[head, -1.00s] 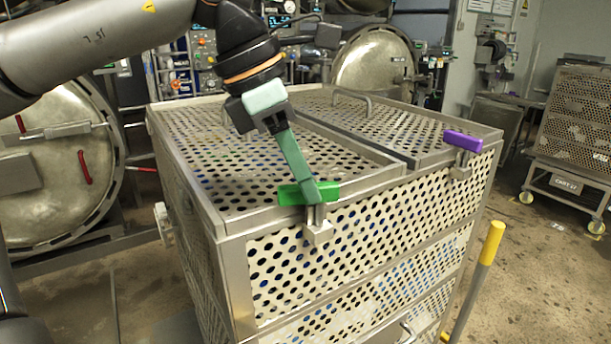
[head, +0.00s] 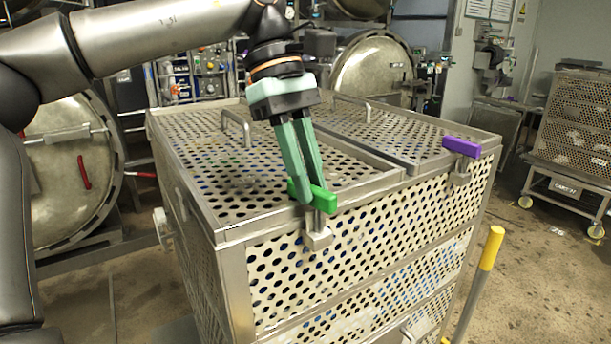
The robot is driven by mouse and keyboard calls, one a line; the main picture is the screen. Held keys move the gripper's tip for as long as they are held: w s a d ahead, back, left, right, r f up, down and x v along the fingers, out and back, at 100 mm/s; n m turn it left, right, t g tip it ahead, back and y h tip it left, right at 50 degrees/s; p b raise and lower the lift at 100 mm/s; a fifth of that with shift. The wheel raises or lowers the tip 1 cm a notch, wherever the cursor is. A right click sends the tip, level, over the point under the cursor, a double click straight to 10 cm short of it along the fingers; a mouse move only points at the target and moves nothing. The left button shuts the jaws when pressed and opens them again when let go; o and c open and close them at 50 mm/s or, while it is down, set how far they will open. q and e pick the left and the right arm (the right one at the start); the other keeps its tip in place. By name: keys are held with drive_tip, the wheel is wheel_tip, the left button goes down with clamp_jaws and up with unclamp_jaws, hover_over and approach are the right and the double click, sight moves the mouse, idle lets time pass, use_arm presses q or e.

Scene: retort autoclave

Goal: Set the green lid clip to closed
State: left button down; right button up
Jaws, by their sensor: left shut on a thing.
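The green lid clip (head: 322,199) is a bright green bar on a metal post at the front top edge of the perforated metal basket (head: 229,243). The bar lies at a slant, its right end out past the front edge. My left gripper (head: 305,195) reaches down from above, its two pale green fingers shut on the green bar near its left end. The fingers hide part of the bar. The metal bracket (head: 318,239) below the clip is on the basket's front wall. My right gripper is not in view.
A purple clip (head: 461,147) sits at the front right of the same rim. Lid handles (head: 352,104) stand up from the perforated top. A yellow-topped post (head: 491,248) stands right of the basket. A wheeled cart (head: 574,145) is at the far right, with open floor before it.

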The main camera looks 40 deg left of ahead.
use_arm(q)
drive_tip(key=shift+w+m+g, duration=0.25)
drive_tip(key=shift+m+g, duration=0.25)
drive_tip(key=shift+m, duration=0.8)
drive_tip(key=shift+m+y, duration=0.3)
drive_tip(key=c, duration=0.8)
unclamp_jaws()
drive_tip(key=v, duration=0.7)
drive_tip(key=shift+r, duration=0.25)
drive_tip(key=shift+a, duration=0.1)
